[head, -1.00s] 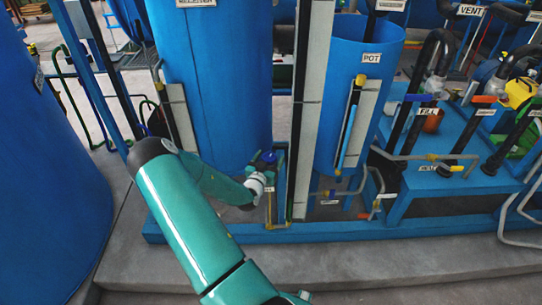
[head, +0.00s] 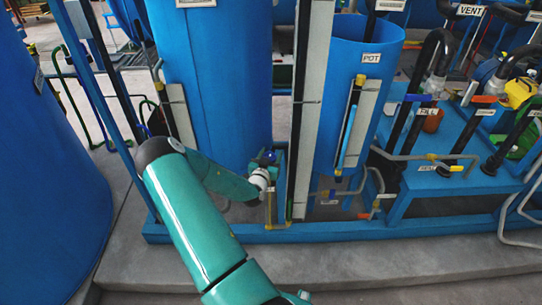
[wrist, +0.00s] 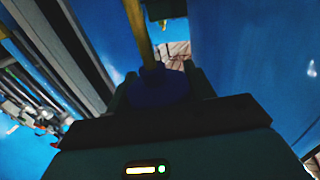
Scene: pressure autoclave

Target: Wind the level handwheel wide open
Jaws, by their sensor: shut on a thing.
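A small dark-blue handwheel (head: 268,156) sits low beside the big blue receiver tank (head: 222,80), next to a yellow-ended pipe. My gripper (head: 262,166) reaches it from the front left and is shut on it. In the wrist view the same blue handwheel (wrist: 158,88) lies between the dark fingers of my gripper (wrist: 160,82). A yellow pipe runs away beyond it. The fingers and palm hide part of the wheel, and the valve body behind it is hard to make out.
A pale upright column (head: 309,110) stands just right of the wheel. The blue pot (head: 360,75) and its sight glass stand further right. A blue frame rail (head: 330,234) runs along the low concrete plinth (head: 330,262). Another large blue tank (head: 45,170) fills the left.

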